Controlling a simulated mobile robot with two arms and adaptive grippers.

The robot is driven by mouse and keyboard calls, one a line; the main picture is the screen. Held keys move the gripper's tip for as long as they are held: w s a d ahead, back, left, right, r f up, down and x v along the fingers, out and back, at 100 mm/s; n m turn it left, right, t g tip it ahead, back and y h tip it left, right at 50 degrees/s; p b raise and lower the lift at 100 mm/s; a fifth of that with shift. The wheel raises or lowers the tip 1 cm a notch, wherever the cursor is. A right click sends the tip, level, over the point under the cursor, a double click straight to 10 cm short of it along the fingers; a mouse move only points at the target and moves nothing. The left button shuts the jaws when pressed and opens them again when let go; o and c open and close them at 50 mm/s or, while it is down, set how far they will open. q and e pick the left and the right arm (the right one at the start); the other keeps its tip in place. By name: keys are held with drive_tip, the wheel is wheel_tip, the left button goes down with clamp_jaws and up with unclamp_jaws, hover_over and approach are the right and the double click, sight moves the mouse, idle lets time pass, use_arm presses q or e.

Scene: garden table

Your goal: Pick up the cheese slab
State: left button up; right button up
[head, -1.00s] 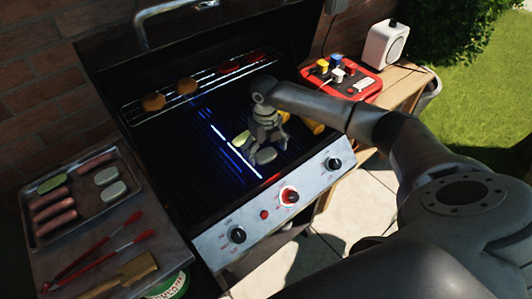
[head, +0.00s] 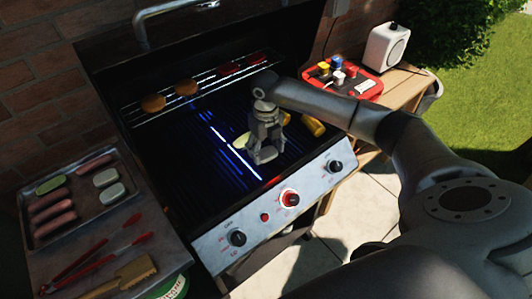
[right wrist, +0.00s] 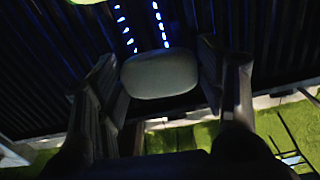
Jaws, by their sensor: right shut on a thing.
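The cheese slab (right wrist: 160,74) is a pale, rounded slab between the two fingers of my right gripper, over the dark grill grate. My right gripper (head: 264,157) points down at the front part of the grill and is shut on the slab. In the head view the gripper's fingers hide most of the slab. I cannot tell whether the slab still touches the grate. My left gripper is not in view.
A green slice (head: 241,141) lies beside the gripper, and yellow corn (head: 312,126) lies to its right. Patties (head: 153,103) are on the raised rack behind. The metal tray (head: 82,208) at left holds sausages and pale slabs. A red tray (head: 360,87) stands at right.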

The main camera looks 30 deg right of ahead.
drive_tip(key=s+a+r+b, duration=0.5)
drive_tip(key=s+a+r, duration=0.3)
drive_tip(key=a+r, duration=0.4)
drive_tip(key=s+a+f+m, duration=0.1)
drive_tip(key=s+f+m, duration=0.1)
drive_tip(key=m, duration=1.6)
drive_tip(key=s+f+m, duration=0.2)
drive_tip(key=s+m, duration=0.3)
drive_tip(key=m, duration=1.3)
drive_tip(key=shift+s+a+f, duration=0.15)
drive_tip(key=shift+a+f, duration=0.25)
